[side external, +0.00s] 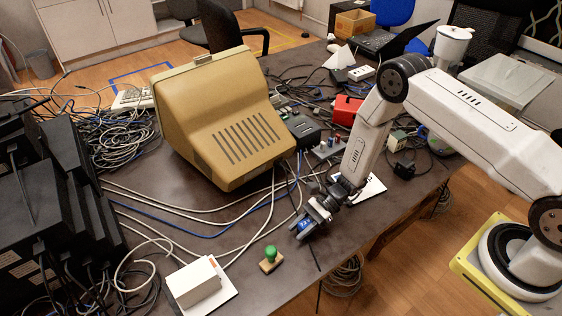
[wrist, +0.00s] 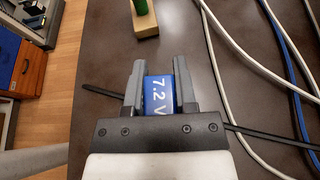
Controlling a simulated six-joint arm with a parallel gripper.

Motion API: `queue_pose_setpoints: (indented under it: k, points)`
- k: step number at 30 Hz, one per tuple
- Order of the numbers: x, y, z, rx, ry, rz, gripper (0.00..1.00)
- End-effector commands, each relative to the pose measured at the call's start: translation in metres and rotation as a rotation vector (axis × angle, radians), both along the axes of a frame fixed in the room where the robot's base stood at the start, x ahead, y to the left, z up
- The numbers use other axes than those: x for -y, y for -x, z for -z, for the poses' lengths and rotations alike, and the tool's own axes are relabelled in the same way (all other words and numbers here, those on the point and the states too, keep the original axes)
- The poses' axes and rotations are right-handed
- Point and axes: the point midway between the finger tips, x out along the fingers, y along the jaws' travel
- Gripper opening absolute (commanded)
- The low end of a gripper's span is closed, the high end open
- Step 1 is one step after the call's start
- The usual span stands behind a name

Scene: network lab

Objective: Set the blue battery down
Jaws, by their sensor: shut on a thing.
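The blue battery (wrist: 157,95), marked "7.2 V", sits between the two fingers of my gripper (wrist: 158,72) in the wrist view. The fingers are shut on its sides. In the side view my gripper (side external: 300,226) is low over the front part of the dark table (side external: 345,240), with a little of the blue battery (side external: 305,224) showing between the fingers. I cannot tell whether the battery touches the table top. Part of the battery is hidden by the fingers and the gripper body.
A green-handled stamp (side external: 271,257) stands left of my gripper. A white box (side external: 194,284) lies further left. White and blue cables cross the table behind the gripper, and a thin black strap (side external: 316,256) runs beside it. A beige monitor (side external: 225,120) stands behind.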

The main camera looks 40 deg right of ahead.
Motion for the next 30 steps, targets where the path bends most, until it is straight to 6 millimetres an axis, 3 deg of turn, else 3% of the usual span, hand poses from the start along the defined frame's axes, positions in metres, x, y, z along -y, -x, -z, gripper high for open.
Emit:
queue_pose_setpoints:
  k: [10,11,14,30]
  points:
    - [0.0,-0.0004,0.0024,0.001,0.0,0.0,0.0]
    - [0.0,-0.0004,0.0027,0.001,0.0,0.0,0.38]
    - [0.0001,-0.0004,0.0025,0.001,0.0,0.0,0.7]
    - [0.0036,-0.0002,-0.0019,-0.001,0.0,0.001,0.7]
